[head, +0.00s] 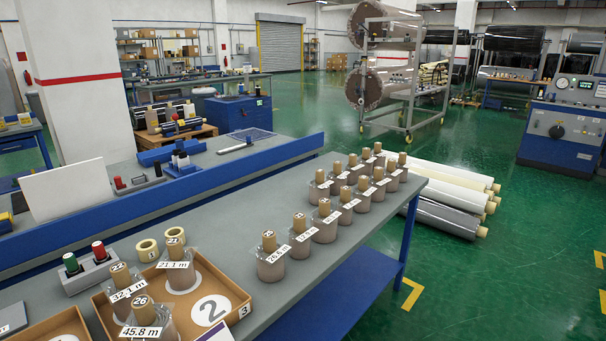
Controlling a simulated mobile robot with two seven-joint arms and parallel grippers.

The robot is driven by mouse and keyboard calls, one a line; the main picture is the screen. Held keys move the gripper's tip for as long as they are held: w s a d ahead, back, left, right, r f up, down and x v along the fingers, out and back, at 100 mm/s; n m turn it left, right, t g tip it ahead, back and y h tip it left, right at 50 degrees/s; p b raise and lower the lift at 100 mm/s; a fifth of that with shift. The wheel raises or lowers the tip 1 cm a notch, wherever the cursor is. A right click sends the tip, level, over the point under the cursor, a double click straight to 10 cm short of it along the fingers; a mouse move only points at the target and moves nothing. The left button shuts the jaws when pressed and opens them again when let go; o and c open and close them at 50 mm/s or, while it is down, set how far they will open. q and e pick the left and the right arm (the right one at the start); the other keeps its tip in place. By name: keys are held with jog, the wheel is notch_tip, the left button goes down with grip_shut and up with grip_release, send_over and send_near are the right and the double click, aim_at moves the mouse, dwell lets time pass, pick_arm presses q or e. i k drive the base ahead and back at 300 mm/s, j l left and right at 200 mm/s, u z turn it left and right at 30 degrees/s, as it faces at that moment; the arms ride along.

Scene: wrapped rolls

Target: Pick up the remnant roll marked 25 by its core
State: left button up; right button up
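Several remnant rolls with brown cores stand upright on the grey bench (325,275). In the cardboard tray (243,309) are a roll tagged 32.1 m (128,291), a roll with core 26 tagged 45.8 m (141,331) and a roll tagged 21.1 m (175,265). I cannot tell for sure which core reads 25. Neither of my grippers is in view.
Two rows of rolls (346,197) run towards the far bench end. A white disc marked 2 (211,310) lies in the tray, with tape rings (148,250) behind it. A blue rail (250,160) edges the bench. Wrapped long rolls (450,195) lie on the floor to the right.

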aim_at(270, 252)
jog(key=i+l+u, duration=0.1)
jog(key=u, duration=0.2)
jog(key=l+u, duration=0.1)
jog(key=u, duration=0.2)
jog(key=i+l+u, duration=0.3)
jog(key=l, duration=0.25)
jog(key=l+u, duration=0.1)
jog(key=l, duration=0.2)
jog(key=i+l, duration=0.1)
jog(key=l, duration=0.3)
jog(key=i+l+u, duration=0.1)
jog(key=l, duration=0.35)
jog(key=i+l, duration=0.15)
jog(key=l, duration=0.25)
jog(key=i+l+u, duration=0.1)
jog(key=l, duration=0.35)
